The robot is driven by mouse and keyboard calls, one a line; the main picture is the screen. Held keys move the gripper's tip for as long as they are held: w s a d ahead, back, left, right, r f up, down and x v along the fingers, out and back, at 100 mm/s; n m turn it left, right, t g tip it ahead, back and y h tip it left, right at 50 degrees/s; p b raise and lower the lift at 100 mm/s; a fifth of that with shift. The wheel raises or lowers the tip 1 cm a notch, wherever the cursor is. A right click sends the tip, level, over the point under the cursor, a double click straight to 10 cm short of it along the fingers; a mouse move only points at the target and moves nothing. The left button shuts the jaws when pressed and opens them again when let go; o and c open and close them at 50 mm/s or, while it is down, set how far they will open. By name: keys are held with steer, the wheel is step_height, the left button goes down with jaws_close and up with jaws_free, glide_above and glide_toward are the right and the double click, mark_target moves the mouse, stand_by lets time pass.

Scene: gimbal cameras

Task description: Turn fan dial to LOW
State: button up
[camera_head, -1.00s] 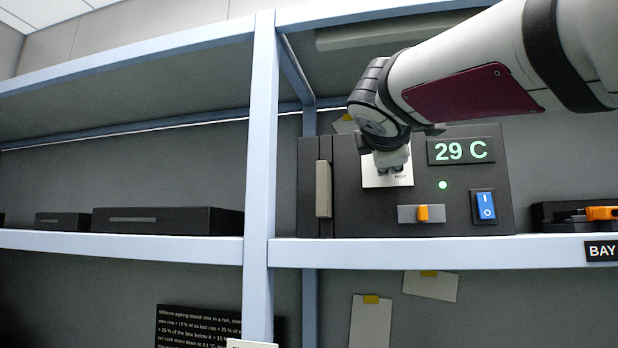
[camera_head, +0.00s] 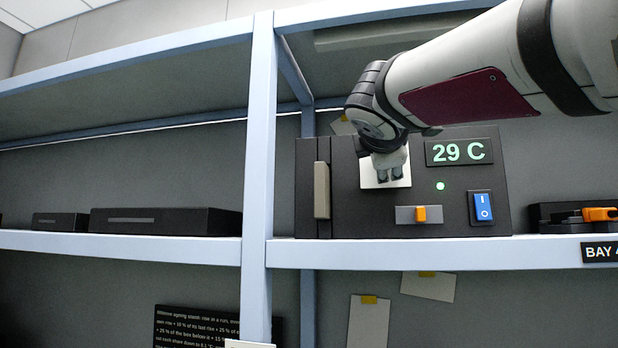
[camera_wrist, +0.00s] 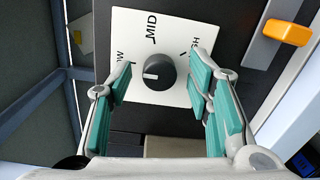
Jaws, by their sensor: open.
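The fan dial (camera_wrist: 160,72) is a dark round knob on a white plate (camera_wrist: 140,95). The plate also shows in the head view (camera_head: 371,180). MID stands at the top of the plate in the wrist view, HIGH at the right and LOW at the left, the last two partly hidden by my fingers. The knob's pale mark points left, roughly toward the LOW side. My gripper (camera_wrist: 160,82) is open, with one teal-padded finger on each side of the knob and a visible gap to it. In the head view my gripper (camera_head: 390,178) covers the knob.
The dark box carries a 29 C display (camera_head: 459,151), a green light (camera_head: 440,186), an orange slider (camera_head: 420,214), a blue rocker switch (camera_head: 483,206) and a beige handle (camera_head: 322,190). The shelf edge (camera_head: 420,252) runs below. A shelf post (camera_head: 262,170) stands left.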

steer(key=v, duration=1.2)
steer(key=s+d+f+m+g+y, duration=0.1)
steer(key=s+f+m, duration=0.4)
steer(key=f, duration=0.9)
steer(key=s+d+f+m+g+y, duration=0.1)
steer(key=s+f+m+g+y, duration=0.2)
steer(key=f, duration=1.2)
steer(key=s+d+f+m+g+y, duration=0.2)
steer(key=s+f+m+g, duration=0.5)
steer(key=f, duration=0.8)
steer(key=s+m, duration=0.1)
steer(key=s, duration=0.2)
steer(key=shift+s, duration=0.15)
